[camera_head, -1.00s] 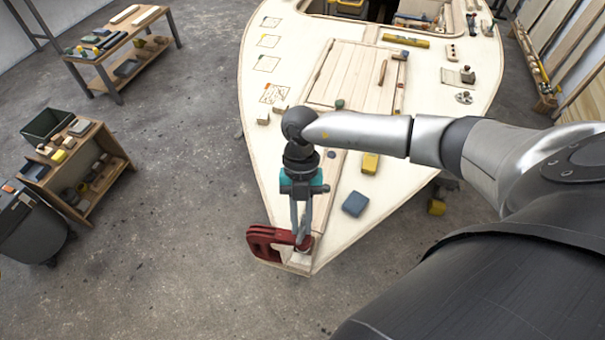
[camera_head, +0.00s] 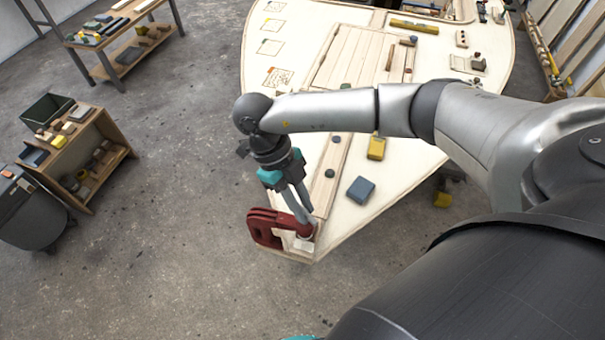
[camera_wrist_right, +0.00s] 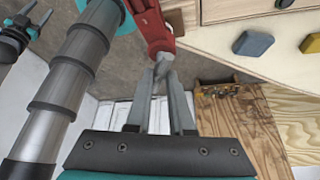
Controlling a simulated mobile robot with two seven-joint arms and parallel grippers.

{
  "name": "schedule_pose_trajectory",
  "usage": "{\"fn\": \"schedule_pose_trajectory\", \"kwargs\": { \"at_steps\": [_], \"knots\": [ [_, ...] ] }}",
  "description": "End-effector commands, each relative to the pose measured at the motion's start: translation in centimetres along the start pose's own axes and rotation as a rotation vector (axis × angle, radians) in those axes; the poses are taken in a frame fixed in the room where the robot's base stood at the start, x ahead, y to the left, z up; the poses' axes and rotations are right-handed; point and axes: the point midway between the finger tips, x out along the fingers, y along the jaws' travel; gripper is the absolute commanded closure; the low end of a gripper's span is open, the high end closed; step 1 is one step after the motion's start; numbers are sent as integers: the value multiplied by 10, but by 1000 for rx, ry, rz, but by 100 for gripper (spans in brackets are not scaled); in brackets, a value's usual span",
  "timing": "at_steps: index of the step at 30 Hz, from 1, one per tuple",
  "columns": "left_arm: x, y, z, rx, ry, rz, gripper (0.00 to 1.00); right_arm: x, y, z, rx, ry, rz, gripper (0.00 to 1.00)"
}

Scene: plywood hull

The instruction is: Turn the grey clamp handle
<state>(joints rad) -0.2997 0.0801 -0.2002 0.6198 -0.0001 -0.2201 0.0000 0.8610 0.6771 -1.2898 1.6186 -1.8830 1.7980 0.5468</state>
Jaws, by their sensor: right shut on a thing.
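A red clamp (camera_head: 264,226) sits on the pointed near end of the pale plywood hull (camera_head: 385,190). My right gripper (camera_head: 306,222) reaches down to the clamp's right end. In the right wrist view its two fingers (camera_wrist_right: 161,72) come together on the small grey clamp handle (camera_wrist_right: 161,56), just below the red clamp body (camera_wrist_right: 150,22). The fingers hide much of the handle. In the head view the handle is hardly visible behind the fingertips.
A blue block (camera_head: 359,190) and a yellow block (camera_head: 376,147) lie on the hull right of my right gripper. A wooden shelf (camera_head: 78,160) and a workbench (camera_head: 120,40) stand at the left. Open concrete floor (camera_head: 170,260) lies left of the clamp.

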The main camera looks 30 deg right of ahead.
Motion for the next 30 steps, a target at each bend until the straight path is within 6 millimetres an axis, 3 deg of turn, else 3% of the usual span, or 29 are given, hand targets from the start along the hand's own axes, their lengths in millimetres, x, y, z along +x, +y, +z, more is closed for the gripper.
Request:
{"fn": "schedule_pose_trajectory", "kwargs": {
  "at_steps": [30],
  "knots": [
    [61,1,6,0,0,0,46,6,6,-1,-828,22,-366,100]
  ]
}}
